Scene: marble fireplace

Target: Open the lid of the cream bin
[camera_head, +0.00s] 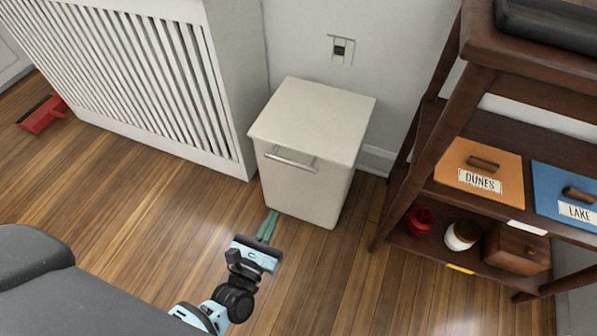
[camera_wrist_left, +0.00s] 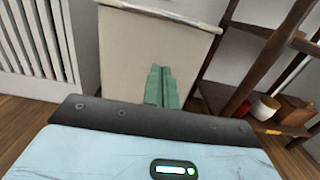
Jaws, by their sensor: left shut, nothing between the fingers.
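The cream bin (camera_head: 301,192) stands on the wooden floor against the wall. Its flat lid (camera_head: 314,118) is down, and a silver bar handle (camera_head: 291,161) crosses the upper front. My left gripper (camera_head: 268,225) has green fingers, shut and empty, low in front of the bin near its lower left front. My right gripper does not show.
A white slatted radiator cover (camera_head: 150,85) stands close on the bin's left. A dark wooden shelf (camera_head: 440,130) with an orange box (camera_head: 455,172) and a blue box (camera_head: 560,185) stands on the right. A red dustpan (camera_head: 42,115) lies far left. Floor in front is clear.

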